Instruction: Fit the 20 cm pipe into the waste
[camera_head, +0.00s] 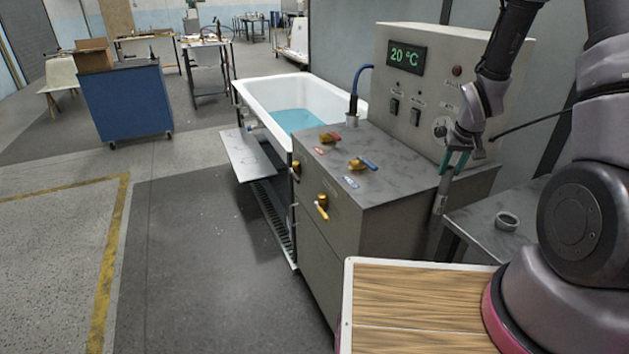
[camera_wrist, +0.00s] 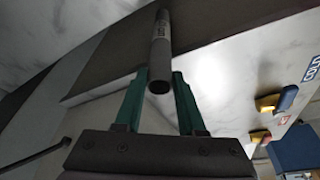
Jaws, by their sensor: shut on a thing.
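My gripper (camera_head: 457,162) has green fingers and is shut on a grey pipe (camera_head: 441,194). The pipe hangs below the fingers, near upright and slightly tilted, by the right end of the grey control cabinet. In the wrist view the pipe (camera_wrist: 161,50) runs away from between the fingers (camera_wrist: 155,80). Its open round end faces the camera and it carries printed lettering, hard to read. The white bathtub (camera_head: 285,97) holds blue water and stands behind and left of the cabinet, well apart from the pipe. I cannot make out the waste; the tub's underside is mostly hidden.
A grey ring (camera_head: 507,221) lies on a low side table at right. A shelf (camera_head: 255,155) juts from the tub's side.

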